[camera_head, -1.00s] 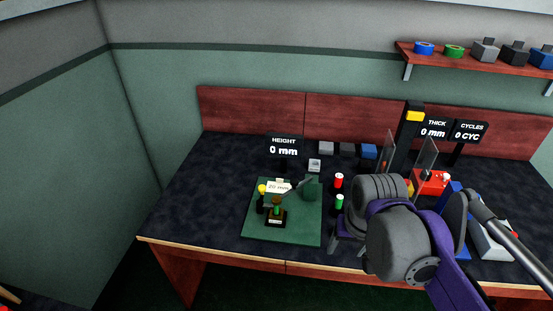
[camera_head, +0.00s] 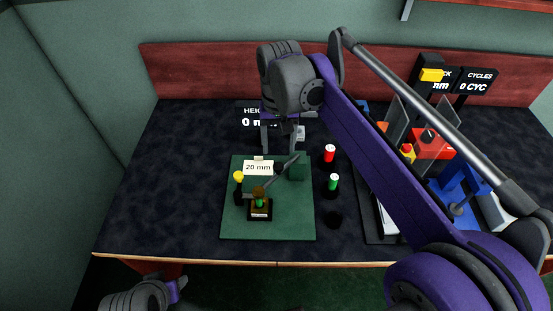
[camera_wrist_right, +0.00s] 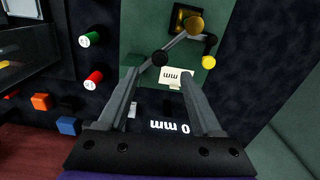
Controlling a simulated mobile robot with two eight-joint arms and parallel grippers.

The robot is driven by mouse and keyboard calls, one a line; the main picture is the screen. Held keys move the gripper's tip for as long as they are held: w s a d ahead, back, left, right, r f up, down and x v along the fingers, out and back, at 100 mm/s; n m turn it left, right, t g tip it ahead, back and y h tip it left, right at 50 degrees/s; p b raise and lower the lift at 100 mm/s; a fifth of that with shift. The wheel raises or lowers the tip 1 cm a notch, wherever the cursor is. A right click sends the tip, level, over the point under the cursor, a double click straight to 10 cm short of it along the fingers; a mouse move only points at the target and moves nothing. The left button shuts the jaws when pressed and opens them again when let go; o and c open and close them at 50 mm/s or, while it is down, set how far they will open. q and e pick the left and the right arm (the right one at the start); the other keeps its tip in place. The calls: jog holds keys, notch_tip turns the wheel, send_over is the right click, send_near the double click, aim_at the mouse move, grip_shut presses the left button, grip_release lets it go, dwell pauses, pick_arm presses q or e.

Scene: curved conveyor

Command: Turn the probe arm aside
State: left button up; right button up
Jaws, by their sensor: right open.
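The probe arm (camera_head: 271,176) is a thin grey bar on the green mat (camera_head: 235,220). It slants up and right from a dark post with a brown-gold knob (camera_head: 259,191) and carries a black ball (camera_head: 279,168). My right gripper (camera_head: 280,150) is open and points down above the mat's back edge. In the right wrist view the bar (camera_wrist_right: 178,42) and black ball (camera_wrist_right: 160,58) show near and between the spread fingertips (camera_wrist_right: 157,69); I see no grip on them. My left gripper (camera_head: 175,287) shows only partly at the bottom left; its fingers are unclear.
A yellow-topped black post (camera_head: 239,178) and a 20 mm card (camera_head: 258,168) are beside the bar. A green block (camera_head: 298,171) is near its far end. Red (camera_head: 330,153) and green (camera_head: 333,182) cylinders stand right of the mat. The table's left side is clear.

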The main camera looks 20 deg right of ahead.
aim_at(278, 165)
notch_tip(278, 165, down, 8)
jog(key=shift+w+r+b, duration=0.15)
jog(key=shift+r+b, duration=0.1)
jog(key=shift+b, duration=0.25)
grip_shut()
dwell(1.1)
